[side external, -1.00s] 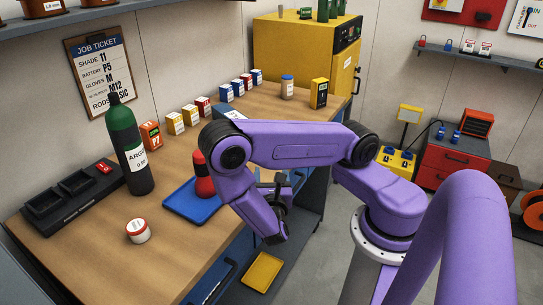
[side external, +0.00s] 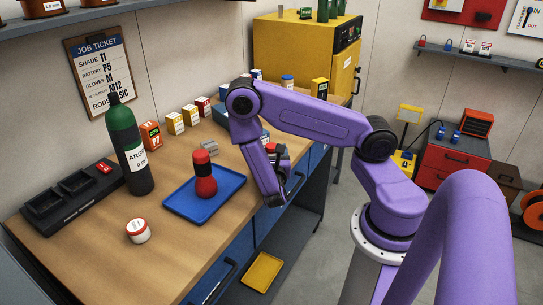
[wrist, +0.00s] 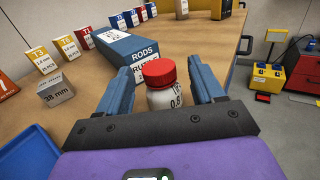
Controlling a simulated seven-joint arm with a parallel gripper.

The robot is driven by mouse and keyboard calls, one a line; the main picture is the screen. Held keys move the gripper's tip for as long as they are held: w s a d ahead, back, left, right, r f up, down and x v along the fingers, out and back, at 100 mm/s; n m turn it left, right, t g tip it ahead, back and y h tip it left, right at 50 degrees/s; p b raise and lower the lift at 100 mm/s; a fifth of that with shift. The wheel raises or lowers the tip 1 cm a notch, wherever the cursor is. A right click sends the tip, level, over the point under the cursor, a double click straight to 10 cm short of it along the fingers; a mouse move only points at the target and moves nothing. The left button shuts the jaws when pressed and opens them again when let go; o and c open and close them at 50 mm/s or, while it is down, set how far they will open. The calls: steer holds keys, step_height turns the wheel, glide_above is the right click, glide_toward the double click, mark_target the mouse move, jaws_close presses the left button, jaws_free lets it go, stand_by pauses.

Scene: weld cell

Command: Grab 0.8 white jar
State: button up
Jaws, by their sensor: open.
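A white jar (wrist: 163,97) with a red lid and a "0.8" label stands on the bench in the wrist view. It is between the two blue fingers of my gripper (wrist: 160,68), which are open, with a visible gap at the left finger. In the side view my gripper (side external: 277,158) is low at the bench's front edge, and the jar there is mostly hidden by it.
A blue "RODS" box (wrist: 125,47) lies just behind the jar. A grey "38 mm" block (wrist: 55,92) is to the left. A blue tray (side external: 228,187) holds a red and black bottle (side external: 204,180). A green argon bottle (side external: 130,145) stands farther left.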

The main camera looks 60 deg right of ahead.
steer(key=shift+x, duration=0.95)
steer(key=c, duration=1.1)
steer(key=shift+r, duration=0.15)
